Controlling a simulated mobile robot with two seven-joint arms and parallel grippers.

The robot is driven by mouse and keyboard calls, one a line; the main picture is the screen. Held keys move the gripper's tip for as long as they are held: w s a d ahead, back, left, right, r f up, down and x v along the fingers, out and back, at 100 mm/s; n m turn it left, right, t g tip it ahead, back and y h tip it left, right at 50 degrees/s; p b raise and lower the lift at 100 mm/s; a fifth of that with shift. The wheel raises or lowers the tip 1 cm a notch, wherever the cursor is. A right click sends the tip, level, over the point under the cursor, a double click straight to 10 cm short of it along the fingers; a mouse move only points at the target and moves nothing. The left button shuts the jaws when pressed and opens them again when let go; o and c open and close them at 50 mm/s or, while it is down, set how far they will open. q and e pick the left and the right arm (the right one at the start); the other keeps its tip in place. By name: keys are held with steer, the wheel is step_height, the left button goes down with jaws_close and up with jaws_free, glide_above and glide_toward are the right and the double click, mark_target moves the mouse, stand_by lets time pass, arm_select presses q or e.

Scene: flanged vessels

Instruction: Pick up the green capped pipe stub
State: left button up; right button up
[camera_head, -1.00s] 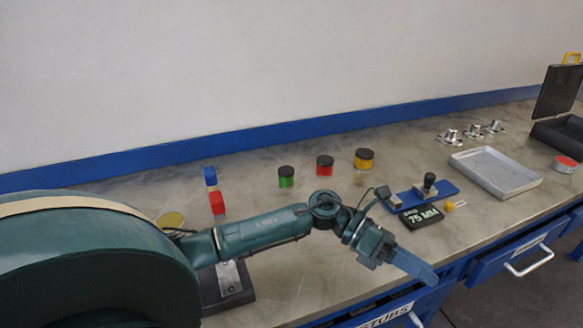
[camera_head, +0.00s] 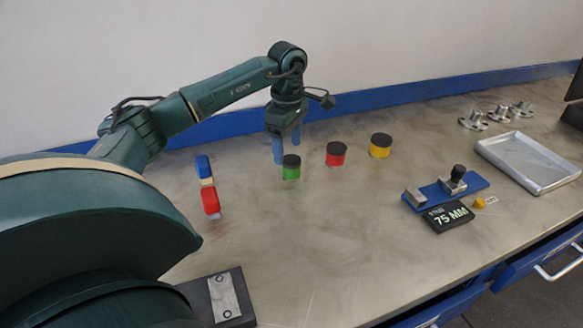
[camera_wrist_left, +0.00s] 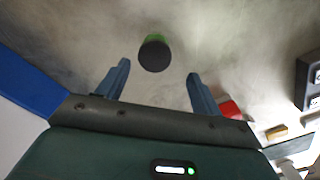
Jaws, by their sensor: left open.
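The green capped pipe stub (camera_head: 291,168) stands upright on the bench, green below with a black cap. In the left wrist view the green capped pipe stub (camera_wrist_left: 154,53) shows ahead of the fingers, between their lines and a little left of centre. My left gripper (camera_head: 288,150) points down just behind the stub, towards the wall, with its blue fingers apart. In the left wrist view the left gripper (camera_wrist_left: 158,82) is open with nothing between its fingers. My right gripper is not in view.
A red capped stub (camera_head: 336,154) and a yellow capped stub (camera_head: 380,146) stand to the right. A blue and red object (camera_head: 208,187) is at the left. A blue fixture (camera_head: 445,190), black 75 MM sign (camera_head: 448,217) and grey tray (camera_head: 527,163) lie farther right.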

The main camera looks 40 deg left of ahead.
mark_target(291, 159)
arm_select(q)
steer(key=f, duration=0.4)
steer(key=w+f, duration=0.1)
steer(key=f, duration=0.1)
steer(key=shift+d+f+p, duration=0.1)
steer(key=shift+f+p, duration=0.15)
steer(key=shift+p, duration=0.15)
steer(key=c, duration=1.2)
